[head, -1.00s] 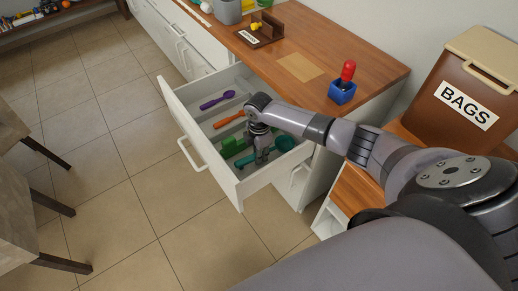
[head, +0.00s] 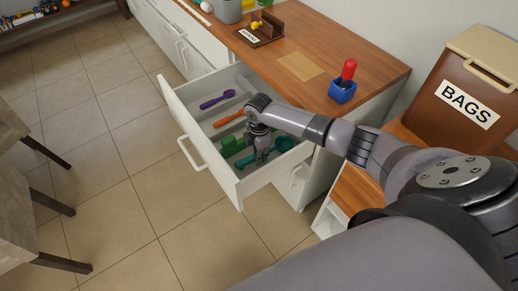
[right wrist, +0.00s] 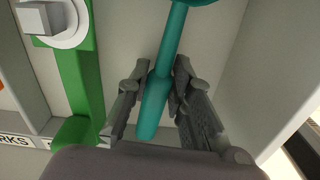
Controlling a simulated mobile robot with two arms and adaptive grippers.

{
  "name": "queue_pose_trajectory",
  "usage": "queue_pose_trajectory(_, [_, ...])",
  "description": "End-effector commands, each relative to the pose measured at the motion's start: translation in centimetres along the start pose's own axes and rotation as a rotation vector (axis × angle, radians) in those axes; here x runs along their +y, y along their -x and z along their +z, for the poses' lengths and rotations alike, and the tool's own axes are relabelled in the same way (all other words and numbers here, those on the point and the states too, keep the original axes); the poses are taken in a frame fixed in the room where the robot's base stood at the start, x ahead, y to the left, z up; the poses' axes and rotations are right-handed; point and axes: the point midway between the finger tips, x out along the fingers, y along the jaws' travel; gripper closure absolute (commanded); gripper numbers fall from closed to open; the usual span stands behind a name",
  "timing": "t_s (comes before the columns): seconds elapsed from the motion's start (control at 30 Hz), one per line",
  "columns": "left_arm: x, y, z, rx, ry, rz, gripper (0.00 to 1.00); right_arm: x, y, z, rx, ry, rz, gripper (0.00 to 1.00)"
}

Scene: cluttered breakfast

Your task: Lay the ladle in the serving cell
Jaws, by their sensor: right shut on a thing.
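The teal ladle (head: 285,144) is in the near end of the open drawer, its round bowl towards the counter side. In the right wrist view its handle (right wrist: 171,45) runs between my two fingers, and the bowl is cut off at the top edge. My right gripper (right wrist: 160,88) is shut on the handle near its end; it also shows in the head view (head: 262,155), reaching down into the drawer. I cannot tell whether the ladle touches the drawer floor. No label reading serving is legible. My left gripper is out of view.
The white drawer (head: 207,157) also holds a purple spoon (head: 216,100), an orange utensil (head: 229,118) and a green utensil (right wrist: 82,70) beside the ladle. A partly hidden label (right wrist: 15,140) ends in "RKS". A blue holder (head: 342,92) stands on the counter.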

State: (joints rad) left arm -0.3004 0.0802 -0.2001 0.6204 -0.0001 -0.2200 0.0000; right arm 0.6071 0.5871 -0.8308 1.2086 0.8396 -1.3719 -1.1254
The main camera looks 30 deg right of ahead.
Motion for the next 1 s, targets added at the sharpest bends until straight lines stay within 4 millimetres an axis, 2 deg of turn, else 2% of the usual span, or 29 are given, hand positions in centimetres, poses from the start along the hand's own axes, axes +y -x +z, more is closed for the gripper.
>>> queue_pose_trajectory(0.07, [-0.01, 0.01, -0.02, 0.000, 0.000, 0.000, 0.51, -0.01, 0.01, 0.01, 0.000, 0.000, 0.000, 1.00])
queue_pose_trajectory(0.1, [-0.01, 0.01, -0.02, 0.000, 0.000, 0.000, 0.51, -0.01, 0.01, 0.01, 0.000, 0.000, 0.000, 0.79])
queue_pose_trajectory(0.4, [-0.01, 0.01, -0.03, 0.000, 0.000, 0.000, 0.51, -0.02, 0.01, 0.03, 0.000, 0.000, 0.000, 0.59])
queue_pose_trajectory(0.47, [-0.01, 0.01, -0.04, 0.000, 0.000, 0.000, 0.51, -0.02, 0.01, 0.03, -0.001, 0.000, 0.000, 0.56])
queue_pose_trajectory(0.67, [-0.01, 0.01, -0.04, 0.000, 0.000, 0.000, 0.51, -0.02, 0.01, 0.03, -0.001, 0.000, 0.000, 0.56])
queue_pose_trajectory(1.0, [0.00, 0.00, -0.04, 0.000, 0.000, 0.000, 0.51, -0.03, 0.00, 0.03, -0.001, 0.000, -0.001, 0.33])
